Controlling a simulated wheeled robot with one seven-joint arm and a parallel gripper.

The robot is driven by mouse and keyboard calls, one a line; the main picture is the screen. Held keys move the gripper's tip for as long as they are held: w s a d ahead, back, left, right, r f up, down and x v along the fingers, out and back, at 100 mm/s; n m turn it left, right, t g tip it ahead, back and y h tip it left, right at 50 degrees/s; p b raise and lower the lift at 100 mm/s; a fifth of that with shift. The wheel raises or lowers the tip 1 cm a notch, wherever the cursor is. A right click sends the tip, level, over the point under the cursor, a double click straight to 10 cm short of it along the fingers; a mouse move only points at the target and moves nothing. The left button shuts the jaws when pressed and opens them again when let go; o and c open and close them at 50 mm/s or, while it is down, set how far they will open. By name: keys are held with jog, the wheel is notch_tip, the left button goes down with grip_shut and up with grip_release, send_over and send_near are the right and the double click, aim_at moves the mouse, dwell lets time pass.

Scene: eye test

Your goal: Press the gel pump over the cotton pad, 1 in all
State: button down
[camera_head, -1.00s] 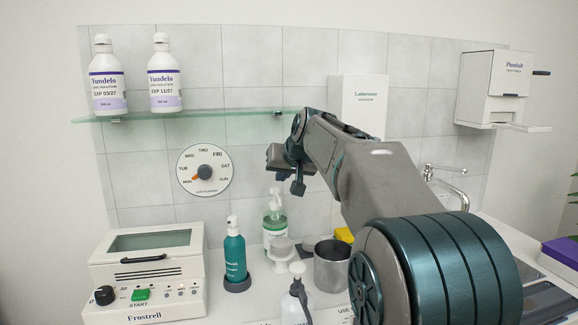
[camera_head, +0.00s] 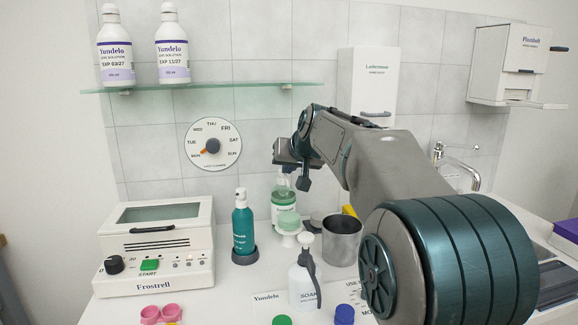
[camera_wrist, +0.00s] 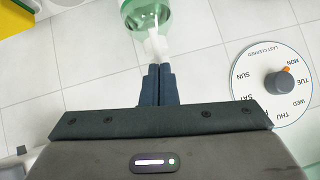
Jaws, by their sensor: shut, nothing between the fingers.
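The gel pump (camera_head: 284,209) is a clear bottle of green liquid with a white pump head, standing upright at the back of the counter. In the wrist view the pump (camera_wrist: 150,15) lies just beyond my fingertips.
A teal bottle (camera_head: 243,230) stands left of the pad, a metal cup (camera_head: 342,240) to the right, and a white soap pump (camera_head: 303,285) in front. A white machine (camera_head: 155,245) fills the left counter. A glass shelf (camera_head: 210,87) and a dial (camera_head: 213,146) are behind.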

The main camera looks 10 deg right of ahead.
jog(key=shift+f, duration=0.2)
jog(key=w+r+p+v, duration=0.2)
jog(key=p+v, duration=0.2)
jog(key=v, duration=0.9)
jog(key=shift+d+r, duration=0.25)
jog(key=s+a+f+g+p, duration=0.1)
jog(key=s+f+p, duration=0.3)
jog(key=s, duration=0.5)
jog(key=s+f+g+h+p, duration=0.1)
jog(key=s+f+g+p, duration=0.2)
jog(key=s, duration=0.6)
jog(key=s+a+f+g+p, duration=0.1)
jog(key=s+f+g+p, duration=0.2)
jog(key=s+f+p, duration=0.4)
jog(key=s+p, duration=0.1)
jog(key=s, duration=0.2)
jog(key=shift+a+f+n+h, duration=0.25)
jog(key=shift+a+n+h, duration=0.05)
jog(key=shift+n, duration=0.1)
